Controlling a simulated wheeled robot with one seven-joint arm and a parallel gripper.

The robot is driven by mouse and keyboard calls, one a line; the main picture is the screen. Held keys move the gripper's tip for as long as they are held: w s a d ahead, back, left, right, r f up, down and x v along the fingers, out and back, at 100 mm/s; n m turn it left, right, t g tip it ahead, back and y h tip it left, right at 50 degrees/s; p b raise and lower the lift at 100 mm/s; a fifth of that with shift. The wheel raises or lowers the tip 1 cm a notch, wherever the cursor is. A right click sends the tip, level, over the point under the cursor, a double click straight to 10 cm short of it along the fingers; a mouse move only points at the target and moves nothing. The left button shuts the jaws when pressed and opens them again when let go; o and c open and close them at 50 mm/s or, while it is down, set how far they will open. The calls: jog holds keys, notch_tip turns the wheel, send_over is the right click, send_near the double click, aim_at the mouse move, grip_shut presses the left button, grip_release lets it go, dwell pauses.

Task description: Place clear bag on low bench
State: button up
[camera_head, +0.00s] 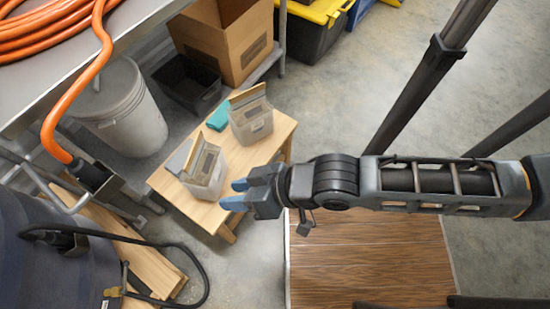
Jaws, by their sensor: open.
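The low bench (178,196) is a small light-wood bench left of centre. Two clear, greyish bags with tan upper parts stand on it. The nearer clear bag (203,187) is at the bench's front, with its top spread open. The farther clear bag (251,122) is upright toward the back right. My gripper (234,194), with blue fingertips, reaches in from the right. Its fingers are apart with nothing seen between them. In the picture the tips are just right of the nearer bag; I cannot tell whether they touch it.
Behind are a black bin (190,84) and a cardboard box (232,48). A white bucket (124,110), orange hose (75,92) and wooden boards (152,262) crowd the left. Open concrete floor (345,60) lies behind my arm.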

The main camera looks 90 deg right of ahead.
jog(key=s+r+n+t+y, duration=0.1)
jog(key=s+r+n+t, duration=0.3)
jog(key=r, duration=1)
jog(key=s+n, duration=0.2)
jog(key=s, duration=0.1)
jog(key=shift+a+r, duration=0.25)
jog(key=shift+s, duration=0.1)
